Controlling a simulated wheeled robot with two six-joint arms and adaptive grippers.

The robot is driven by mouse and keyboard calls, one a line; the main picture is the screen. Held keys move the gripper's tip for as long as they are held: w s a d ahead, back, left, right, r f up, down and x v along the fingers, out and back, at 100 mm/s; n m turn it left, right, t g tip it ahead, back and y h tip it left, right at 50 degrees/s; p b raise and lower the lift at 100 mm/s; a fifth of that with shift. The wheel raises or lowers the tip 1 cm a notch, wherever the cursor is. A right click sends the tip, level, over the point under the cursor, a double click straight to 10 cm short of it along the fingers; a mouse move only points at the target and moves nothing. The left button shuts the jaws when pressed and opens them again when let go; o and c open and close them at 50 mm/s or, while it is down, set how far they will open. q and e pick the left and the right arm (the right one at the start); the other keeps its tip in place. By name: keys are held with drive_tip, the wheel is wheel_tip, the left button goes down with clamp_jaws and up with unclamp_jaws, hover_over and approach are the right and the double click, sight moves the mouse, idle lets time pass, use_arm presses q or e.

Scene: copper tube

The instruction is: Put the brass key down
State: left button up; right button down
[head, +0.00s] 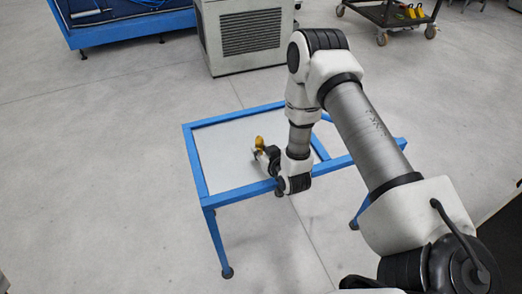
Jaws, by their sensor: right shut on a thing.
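The brass key (259,143) is a small yellow piece at the tip of my right gripper (260,152). The gripper is shut on it, over the pale top of the blue-framed table (225,150). The key's lower part is hidden by the fingers. I cannot tell whether the key touches the table top. My left gripper is not in view.
The table top to the left of the gripper is clear. A grey vented cabinet (252,32) stands behind the table. A blue bench (130,28) is at the back left and a dark wheeled cart (390,14) at the back right. The floor around is open.

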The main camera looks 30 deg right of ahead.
drive_tip(key=shift+f, duration=0.1)
drive_tip(key=c, duration=1)
unclamp_jaws()
